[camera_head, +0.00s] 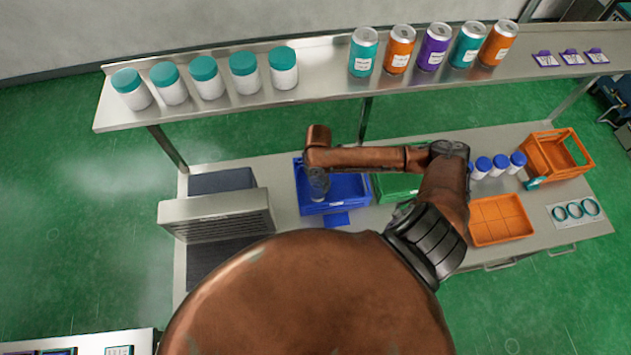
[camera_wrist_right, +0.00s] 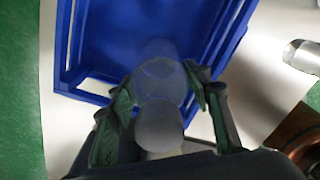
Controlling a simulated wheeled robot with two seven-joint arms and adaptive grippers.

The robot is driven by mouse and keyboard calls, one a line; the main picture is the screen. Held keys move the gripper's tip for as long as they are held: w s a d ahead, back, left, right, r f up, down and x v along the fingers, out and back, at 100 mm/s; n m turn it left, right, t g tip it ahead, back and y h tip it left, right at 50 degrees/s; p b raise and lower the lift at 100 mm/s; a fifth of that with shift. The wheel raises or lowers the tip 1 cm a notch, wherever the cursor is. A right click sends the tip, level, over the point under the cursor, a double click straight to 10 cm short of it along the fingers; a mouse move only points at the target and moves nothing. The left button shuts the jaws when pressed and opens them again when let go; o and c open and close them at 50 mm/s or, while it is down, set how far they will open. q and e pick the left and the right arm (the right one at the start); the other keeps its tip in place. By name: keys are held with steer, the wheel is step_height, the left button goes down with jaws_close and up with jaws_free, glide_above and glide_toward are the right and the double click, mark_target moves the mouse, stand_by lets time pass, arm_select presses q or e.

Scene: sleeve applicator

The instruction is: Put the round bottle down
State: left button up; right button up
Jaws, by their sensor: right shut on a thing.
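My right gripper (camera_head: 318,172) points down over the blue bin (camera_head: 352,190) on the bench. In the right wrist view, the right gripper (camera_wrist_right: 160,88) is shut on the round bottle (camera_wrist_right: 158,125), a clear greyish bottle with a rounded end, with one finger on each side. The blue bin (camera_wrist_right: 72,78) lies beneath the bottle there. I cannot tell whether the bottle touches the bin floor. In the head view the bottle is small and mostly hidden by the gripper. My left gripper is not in view.
A green bin (camera_head: 395,186) stands right of the blue one, partly behind my arm. A grey machine (camera_head: 215,216) stands left. Several blue-capped bottles (camera_head: 483,167), an orange tray (camera_head: 500,222) and an orange crate (camera_head: 553,160) are at right. A shelf (camera_head: 320,87) with jars and cans runs above.

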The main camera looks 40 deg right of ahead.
steer(key=shift+w+f, duration=0.1)
stand_by(0.3)
steer(key=shift+f, duration=0.1)
steer(key=o, duration=1.7)
steer(key=shift+r+b, duration=0.6)
steer(key=shift+r, duration=3.3)
